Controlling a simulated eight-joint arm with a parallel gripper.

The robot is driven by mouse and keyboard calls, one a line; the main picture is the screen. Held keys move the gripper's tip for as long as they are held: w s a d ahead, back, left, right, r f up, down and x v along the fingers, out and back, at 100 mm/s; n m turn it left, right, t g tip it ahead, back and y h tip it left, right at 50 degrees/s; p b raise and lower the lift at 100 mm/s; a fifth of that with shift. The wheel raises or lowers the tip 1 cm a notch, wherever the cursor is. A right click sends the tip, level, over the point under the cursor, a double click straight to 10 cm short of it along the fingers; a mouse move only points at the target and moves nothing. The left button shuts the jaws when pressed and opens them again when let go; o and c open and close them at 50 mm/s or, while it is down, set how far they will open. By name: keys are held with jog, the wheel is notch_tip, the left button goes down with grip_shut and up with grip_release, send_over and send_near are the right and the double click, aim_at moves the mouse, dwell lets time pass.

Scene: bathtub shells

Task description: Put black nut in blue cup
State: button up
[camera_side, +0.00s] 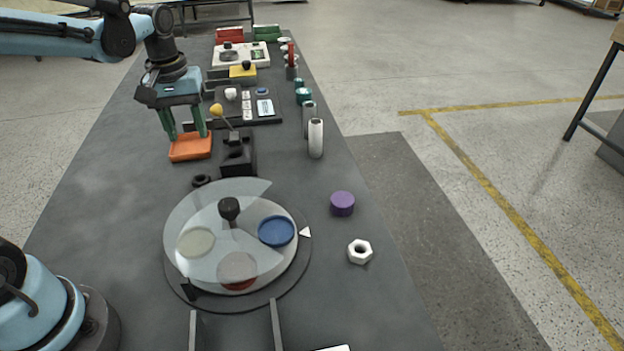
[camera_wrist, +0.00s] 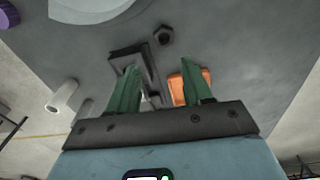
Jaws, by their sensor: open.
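The black nut (camera_side: 201,181) lies flat on the dark table, between the orange tray (camera_side: 190,150) and the turntable (camera_side: 304,262). It also shows in the wrist view (camera_wrist: 163,35), ahead of the fingertips. The blue cup (camera_side: 276,231) is a round, shallow well on the right side of the turntable, apparently in the gap of the clear cover (camera_side: 195,212). My gripper (camera_side: 187,136) has green fingers, spread apart with nothing between them. It is above the orange tray, farther back than the nut; the wrist view shows both fingers (camera_wrist: 160,66).
A black block (camera_side: 238,155) with a slot stands just right of the gripper. A white nut (camera_side: 360,251) and a purple cap (camera_side: 342,203) lie right of the turntable. White cylinders (camera_side: 316,138) stand farther back. The table left of the black nut is clear.

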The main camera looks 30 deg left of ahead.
jog(key=s+d+r+m+t, duration=0.1)
jog(key=s+d+m+t, duration=0.4)
jog(key=s+d+m, duration=0.1)
jog(key=shift+s+d+m+t, duration=0.3)
jog(key=shift+d+m, duration=0.4)
jog(key=shift+d, duration=0.35)
jog(key=shift+s+d+f+m+t, duration=0.15)
jog(key=shift+s+d+m+t, duration=0.25)
jog(key=shift+m+t, duration=0.1)
jog(key=shift+c, duration=0.3)
jog(key=shift+w, duration=0.1)
